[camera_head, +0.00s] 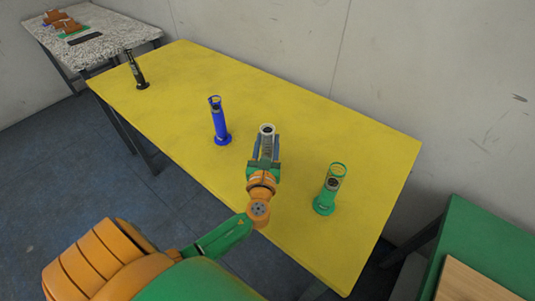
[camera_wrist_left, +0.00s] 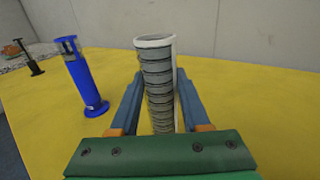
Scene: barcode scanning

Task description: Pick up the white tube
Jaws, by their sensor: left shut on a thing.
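The white tube (camera_head: 267,130) stands upright between the fingers of my left gripper (camera_head: 265,150), near the middle of the yellow table. In the left wrist view the white tube (camera_wrist_left: 156,80) has a white rim and a ribbed grey side. The two blue fingers of the left gripper (camera_wrist_left: 156,105) lie on either side of it and are shut on it. The tube's lower end is hidden behind the gripper, so I cannot tell whether it touches the table. My right gripper is not in view.
A blue tube (camera_head: 219,120) stands to the left, also in the left wrist view (camera_wrist_left: 80,75). A green tube (camera_head: 330,188) stands to the right. A black object (camera_head: 136,70) stands at the far left of the yellow table (camera_head: 300,110). A green table (camera_head: 490,240) is at right.

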